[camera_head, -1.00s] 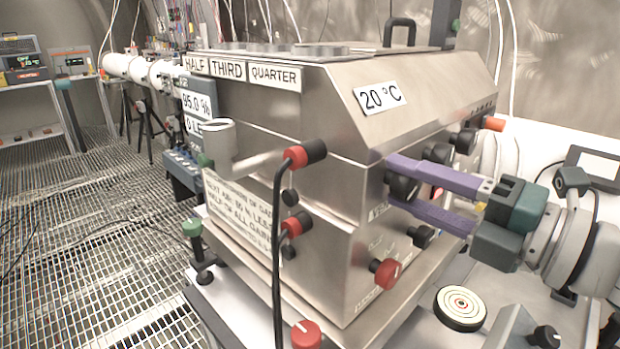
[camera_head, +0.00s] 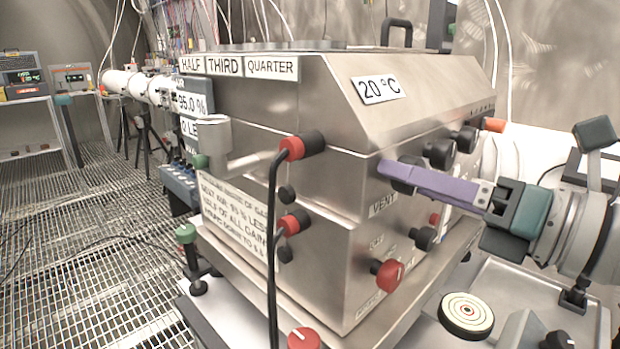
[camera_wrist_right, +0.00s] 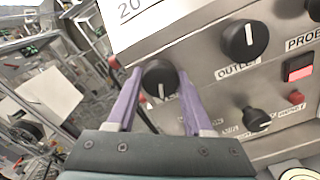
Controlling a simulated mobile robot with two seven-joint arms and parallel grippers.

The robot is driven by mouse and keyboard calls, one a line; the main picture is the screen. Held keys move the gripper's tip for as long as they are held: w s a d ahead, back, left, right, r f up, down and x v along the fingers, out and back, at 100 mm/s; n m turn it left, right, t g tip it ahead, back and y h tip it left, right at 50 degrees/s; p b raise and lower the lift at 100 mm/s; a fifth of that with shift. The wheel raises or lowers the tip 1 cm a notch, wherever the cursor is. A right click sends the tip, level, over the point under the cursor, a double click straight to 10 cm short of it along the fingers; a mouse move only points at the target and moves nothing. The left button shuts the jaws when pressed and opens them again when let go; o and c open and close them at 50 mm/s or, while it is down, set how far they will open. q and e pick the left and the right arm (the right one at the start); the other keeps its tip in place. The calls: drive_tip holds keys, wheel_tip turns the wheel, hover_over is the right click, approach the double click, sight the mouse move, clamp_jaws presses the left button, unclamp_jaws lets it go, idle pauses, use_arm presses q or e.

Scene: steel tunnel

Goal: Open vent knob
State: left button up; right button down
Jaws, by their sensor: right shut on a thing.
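The vent knob (camera_head: 402,188) is a round black knob on the front of the steel box (camera_head: 330,240), just above the VENT label. It also shows in the right wrist view (camera_wrist_right: 160,80), where its white mark points down in the picture. My right gripper (camera_head: 394,172) has its purple fingers shut on either side of this knob. In the head view the near finger covers part of the knob and the fingers overlap. In the right wrist view both fingertips (camera_wrist_right: 160,70) flank it. My left gripper is not in view.
The OUTLET knob (camera_wrist_right: 243,39), a red button (camera_wrist_right: 298,68) and a lower black knob (camera_wrist_right: 255,119) are close to the right. A red knob (camera_head: 387,273) sits lower on the box. Black cables with red connectors (camera_head: 302,146) hang at the left corner.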

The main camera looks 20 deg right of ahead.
idle(0.3)
drive_tip(key=shift+c, duration=1.5)
unclamp_jaws()
drive_tip(key=b+v, duration=0.3)
drive_tip(key=v, duration=0.7)
